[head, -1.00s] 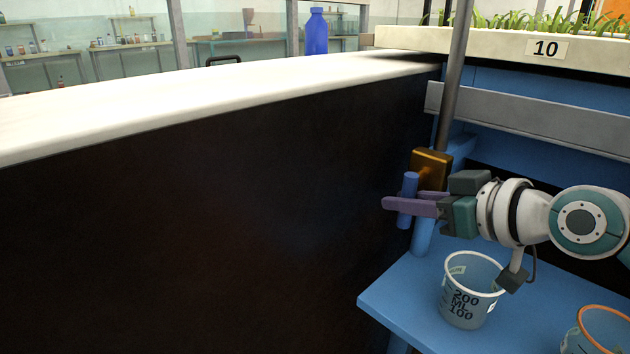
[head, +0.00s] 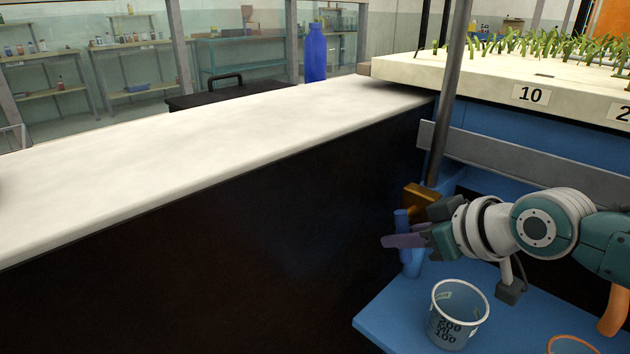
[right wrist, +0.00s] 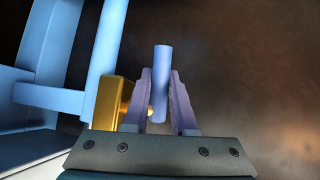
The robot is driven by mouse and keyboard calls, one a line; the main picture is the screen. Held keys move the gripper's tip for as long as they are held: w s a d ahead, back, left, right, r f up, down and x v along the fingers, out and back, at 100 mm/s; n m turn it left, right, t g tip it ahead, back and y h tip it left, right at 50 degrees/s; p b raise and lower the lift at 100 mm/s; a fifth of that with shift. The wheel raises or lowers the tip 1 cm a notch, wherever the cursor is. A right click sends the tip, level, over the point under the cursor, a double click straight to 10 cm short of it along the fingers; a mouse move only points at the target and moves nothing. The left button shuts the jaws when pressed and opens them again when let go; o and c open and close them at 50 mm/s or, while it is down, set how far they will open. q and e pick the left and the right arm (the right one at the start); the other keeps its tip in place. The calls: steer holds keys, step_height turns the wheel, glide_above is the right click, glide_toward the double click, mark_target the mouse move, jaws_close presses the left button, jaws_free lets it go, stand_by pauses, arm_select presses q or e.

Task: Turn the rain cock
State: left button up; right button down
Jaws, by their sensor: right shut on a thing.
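The rain cock has a brass body (head: 421,196) at the foot of a grey upright pipe (head: 446,110), and a blue bar handle (head: 401,219). My right gripper (head: 400,240) reaches in from the right with its purple fingers at the handle. In the right wrist view the blue handle (right wrist: 160,65) stands between the two fingers, which are shut on it, and the brass body (right wrist: 108,100) is just to the left. My left gripper is not in view.
A clear beaker (head: 458,318) marked 200 ML stands on the blue shelf (head: 385,312) below my right gripper. A long dark-sided bench with a white top (head: 190,150) lies left. A planted tray labelled 10 (head: 480,78) is above. A blue bottle (head: 316,55) stands behind the bench top.

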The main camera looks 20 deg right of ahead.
steer(key=g+p, duration=0.1)
steer(key=r+g+h+p, duration=0.1)
steer(key=p, duration=0.1)
steer(key=shift+s+d+g, duration=0.1)
steer(key=shift+s+g, duration=0.1)
steer(key=shift+g, duration=0.1)
steer(key=shift+s+n+g+h+p, duration=0.15)
steer(key=shift+n+g+h+p, duration=0.15)
steer(key=shift+g+p, duration=0.45)
steer(key=shift+s+d+g+h, duration=0.15)
steer(key=shift+g+h, duration=0.15)
steer(key=shift+g, duration=0.45)
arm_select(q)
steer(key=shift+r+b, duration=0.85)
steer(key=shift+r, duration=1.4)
arm_select(e)
steer(key=shift+s+r+g+h, duration=0.15)
steer(key=shift+g+h, duration=0.1)
steer(key=shift+g, duration=0.45)
steer(key=shift+s+g+h, duration=0.15)
steer(key=shift+g+h, duration=0.1)
steer(key=shift+g, duration=0.45)
steer(key=shift+d, duration=0.1)
steer(key=c, duration=1)
jaws_free()
steer(key=shift+r, duration=0.1)
